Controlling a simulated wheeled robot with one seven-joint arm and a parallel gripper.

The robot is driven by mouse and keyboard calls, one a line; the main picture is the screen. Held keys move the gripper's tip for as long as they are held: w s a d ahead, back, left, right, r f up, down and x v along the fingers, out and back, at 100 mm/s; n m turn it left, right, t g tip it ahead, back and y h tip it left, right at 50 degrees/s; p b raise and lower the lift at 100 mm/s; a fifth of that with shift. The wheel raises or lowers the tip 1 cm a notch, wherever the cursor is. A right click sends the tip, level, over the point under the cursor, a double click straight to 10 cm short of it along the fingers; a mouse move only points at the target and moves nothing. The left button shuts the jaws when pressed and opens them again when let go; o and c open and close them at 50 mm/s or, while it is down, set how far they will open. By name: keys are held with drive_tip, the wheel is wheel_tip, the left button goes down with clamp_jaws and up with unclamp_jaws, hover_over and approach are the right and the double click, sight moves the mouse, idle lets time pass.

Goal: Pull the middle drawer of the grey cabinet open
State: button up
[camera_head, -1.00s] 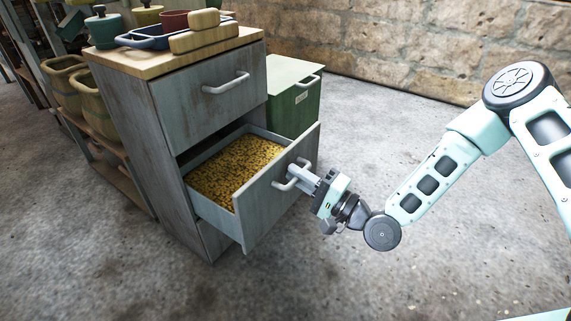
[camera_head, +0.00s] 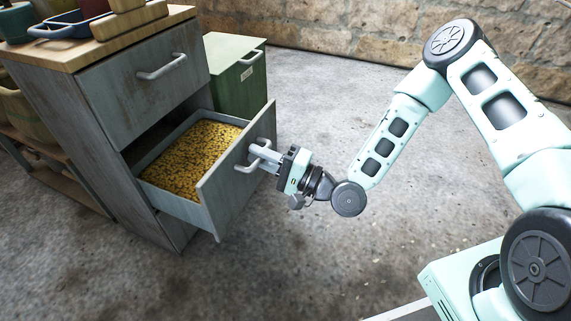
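The grey cabinet (camera_head: 80,110) stands at the left under a wooden top. Its middle drawer (camera_head: 240,180) is pulled well out, and a bed of small yellow pieces (camera_head: 195,157) shows inside it. The drawer's pale bar handle (camera_head: 246,168) is on its front. My gripper (camera_head: 262,157) is at this handle, with its fingers around the bar. They look closed on it, though the far finger is partly hidden. The top drawer (camera_head: 145,90) is shut. The bottom drawer is mostly hidden below the middle one.
A green cabinet (camera_head: 238,80) stands behind the grey one, near the stone wall (camera_head: 370,30). A blue tray (camera_head: 68,30) and wooden items lie on the wooden top (camera_head: 100,52). Shelves with baskets stand at the far left. The concrete floor to the right is clear.

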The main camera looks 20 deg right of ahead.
drive_tip(key=shift+d, duration=0.1)
drive_tip(key=p+v, duration=0.5)
drive_tip(key=v, duration=1.2)
drive_tip(key=shift+p, duration=0.35)
drive_tip(key=shift+s+f, duration=0.1)
drive_tip(key=shift+s, duration=0.05)
drive_tip(key=w+a+r+n+g+h+p, duration=0.1)
drive_tip(key=w+a+n+g+h+p, duration=0.2)
drive_tip(key=w+n+g+h, duration=0.35)
wheel_tip(320, 180, up, 8)
drive_tip(key=s+n+g+h+p, duration=0.2)
drive_tip(key=n+g+h, duration=0.15)
drive_tip(key=n, duration=0.25)
drive_tip(key=s+a+r+n+g+h+p, duration=0.1)
drive_tip(key=s+a+r+h+p, duration=0.15)
drive_tip(key=s+r, duration=0.7)
drive_tip(key=s+a+r+n+g+h+p, duration=0.1)
drive_tip(key=s+r+n+h, duration=0.15)
drive_tip(key=s+r, duration=0.7)
wheel_tip(320, 180, up, 39)
drive_tip(key=p, duration=3.7)
drive_tip(key=shift+f+m+p, duration=0.2)
drive_tip(key=shift+m+p, duration=0.2)
